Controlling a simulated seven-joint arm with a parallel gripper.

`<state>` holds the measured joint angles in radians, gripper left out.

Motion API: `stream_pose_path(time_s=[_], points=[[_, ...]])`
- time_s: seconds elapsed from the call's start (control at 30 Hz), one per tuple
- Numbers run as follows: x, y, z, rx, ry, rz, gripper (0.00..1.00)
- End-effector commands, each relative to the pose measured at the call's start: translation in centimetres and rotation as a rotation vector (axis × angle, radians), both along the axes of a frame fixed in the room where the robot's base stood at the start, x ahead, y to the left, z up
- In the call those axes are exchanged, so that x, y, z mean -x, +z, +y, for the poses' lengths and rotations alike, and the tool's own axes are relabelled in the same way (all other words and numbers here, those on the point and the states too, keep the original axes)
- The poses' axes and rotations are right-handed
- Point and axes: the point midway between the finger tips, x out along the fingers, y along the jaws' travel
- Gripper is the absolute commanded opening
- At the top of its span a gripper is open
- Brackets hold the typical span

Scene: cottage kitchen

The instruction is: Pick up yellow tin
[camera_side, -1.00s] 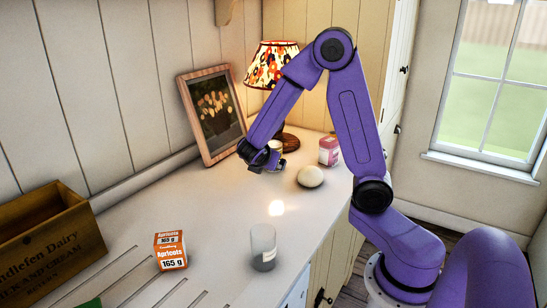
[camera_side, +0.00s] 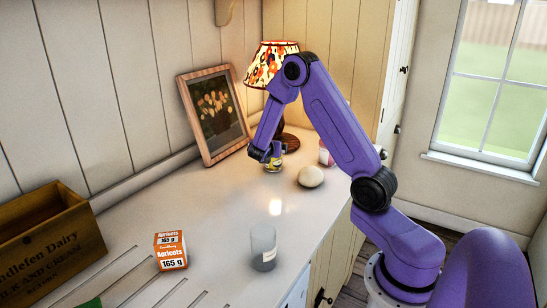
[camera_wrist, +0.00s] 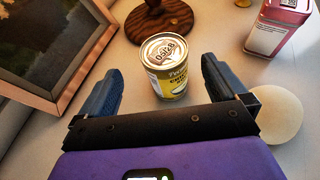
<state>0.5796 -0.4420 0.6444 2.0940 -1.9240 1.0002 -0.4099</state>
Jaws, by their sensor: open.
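The yellow tin (camera_wrist: 170,83) stands upright on the counter in the wrist view, with a printed label and a pale lid. It sits between and just beyond the two blue fingers of my gripper (camera_wrist: 174,92). The fingers are wide apart and do not touch it. In the side view the tin (camera_side: 274,164) is small and partly hidden by my gripper (camera_side: 264,155), which is low over the counter close beside it.
A wooden lamp base (camera_wrist: 160,20) stands just behind the tin. A framed picture (camera_wrist: 52,48) leans on the left. A pink box (camera_wrist: 277,28) and a pale round object (camera_wrist: 279,114) are on the right. A grey jar (camera_side: 263,246) and apricot box (camera_side: 171,250) stand nearer.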

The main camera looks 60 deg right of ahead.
Motion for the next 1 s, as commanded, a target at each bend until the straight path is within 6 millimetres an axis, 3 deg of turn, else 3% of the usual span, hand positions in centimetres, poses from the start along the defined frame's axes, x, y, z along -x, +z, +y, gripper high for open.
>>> stream_pose_path(time_s=[0.1,0.37,0.7,1.0], points=[[-0.6,-0.7,-1.6,0.0,-0.003,0.001,0.99],[-1.2,-1.4,-3.0,0.0,-0.001,0.002,0.99],[-2.3,-3.1,-6.8,-0.001,-0.001,0.001,0.99],[-2.5,-3.3,-7.3,0.0,0.0,0.0,0.99]])
